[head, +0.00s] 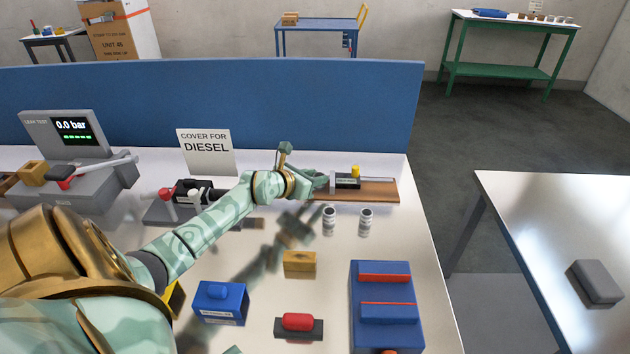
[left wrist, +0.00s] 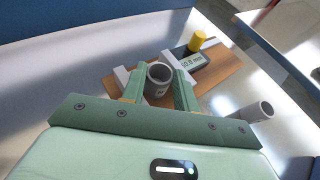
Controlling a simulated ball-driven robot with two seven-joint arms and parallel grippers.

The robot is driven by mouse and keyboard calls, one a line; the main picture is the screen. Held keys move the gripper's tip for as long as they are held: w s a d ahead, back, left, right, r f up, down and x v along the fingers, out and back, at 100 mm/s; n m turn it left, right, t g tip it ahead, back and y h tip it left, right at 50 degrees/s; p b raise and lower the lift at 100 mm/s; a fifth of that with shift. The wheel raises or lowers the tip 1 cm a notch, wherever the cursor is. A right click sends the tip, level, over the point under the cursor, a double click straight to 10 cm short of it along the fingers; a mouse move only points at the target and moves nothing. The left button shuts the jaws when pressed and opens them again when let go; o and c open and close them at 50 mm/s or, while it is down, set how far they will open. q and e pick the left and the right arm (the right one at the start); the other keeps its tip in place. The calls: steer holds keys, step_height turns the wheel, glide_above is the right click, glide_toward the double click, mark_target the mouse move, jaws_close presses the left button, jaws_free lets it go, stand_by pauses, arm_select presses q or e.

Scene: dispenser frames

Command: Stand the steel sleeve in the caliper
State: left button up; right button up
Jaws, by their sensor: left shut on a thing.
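My left gripper (head: 322,181) is at the left end of the caliper (head: 348,182). In the left wrist view its two green fingers (left wrist: 157,90) are shut on a grey, hollow steel sleeve (left wrist: 158,72), open end up. The sleeve is over the caliper's wooden base, between its pale jaws (left wrist: 122,75); I cannot tell whether it touches the base. The caliper's display (left wrist: 193,62) seems to read 10.0 mm, and a yellow knob (left wrist: 197,40) stands beside it. In the head view the gripper hides the held sleeve.
Two more grey sleeves (head: 329,221) (head: 366,221) stand in front of the wooden base. A brass-coloured block (head: 299,263), blue box (head: 220,302), red-topped piece (head: 298,323) and blue rack (head: 388,330) are nearer. A blue partition (head: 260,102) closes the back.

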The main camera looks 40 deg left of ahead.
arm_select(q)
steer(key=shift+r, duration=0.15)
steer(key=o, duration=0.7)
steer(key=shift+f, duration=0.2)
steer(key=shift+s+r+p, duration=0.3)
steer(key=shift+s+r, duration=0.05)
steer(key=p+v, duration=0.3)
steer(key=v, duration=0.8)
steer(key=shift+s+p, duration=0.2)
steer(key=shift+p, duration=0.1)
